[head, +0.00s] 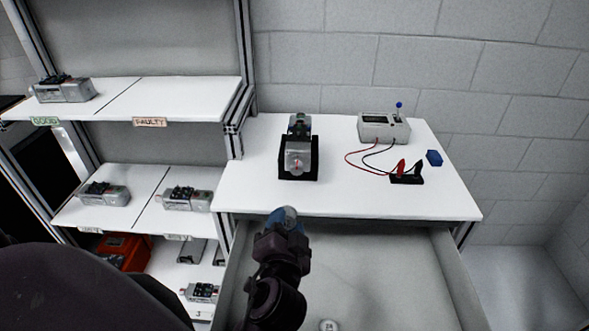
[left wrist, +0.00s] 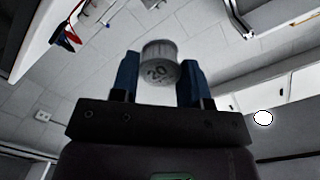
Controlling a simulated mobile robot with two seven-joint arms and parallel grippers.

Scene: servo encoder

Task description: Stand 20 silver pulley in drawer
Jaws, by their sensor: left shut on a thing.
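My left gripper (head: 286,222) is over the front edge of the white bench, at the back of the open drawer (head: 385,270). In the left wrist view its two blue fingers (left wrist: 158,78) are shut on a silver pulley (left wrist: 160,62) marked "20". The pulley's toothed rim shows beyond the fingertips, and its marked face is towards the camera. A small round silver piece (head: 328,325) lies on the drawer floor at the bottom edge of the head view. My right gripper is not in view.
Shelves (head: 190,100) with several servos stand at the left. Most of the visible drawer floor is bare.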

